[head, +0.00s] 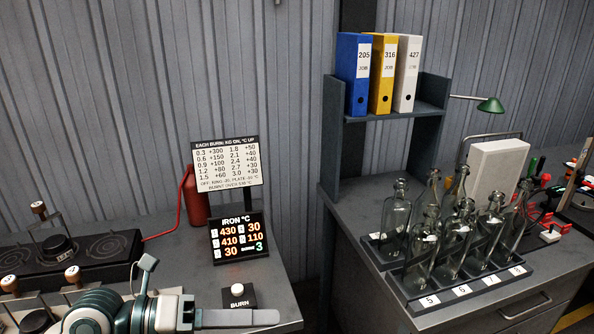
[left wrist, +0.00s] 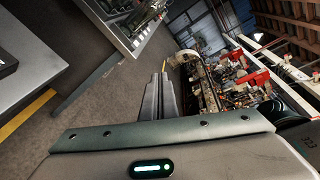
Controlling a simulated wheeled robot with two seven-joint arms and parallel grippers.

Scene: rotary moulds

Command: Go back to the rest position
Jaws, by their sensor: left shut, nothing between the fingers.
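My left gripper (head: 272,317) reaches in from the bottom left of the head view, low over the front of the left bench. Its long grey fingers lie together and point right, just in front of the BURN button box (head: 238,298). The left wrist view shows the same fingers (left wrist: 163,78) pressed together with nothing between them, over a dark floor. My right gripper is in neither view.
The left bench holds a burner unit (head: 105,247), an IRON display (head: 239,239), a chart sign (head: 226,163) and a red cylinder (head: 195,200). Glass bottles (head: 396,215) stand in a rack on the right bench. A gap separates the benches.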

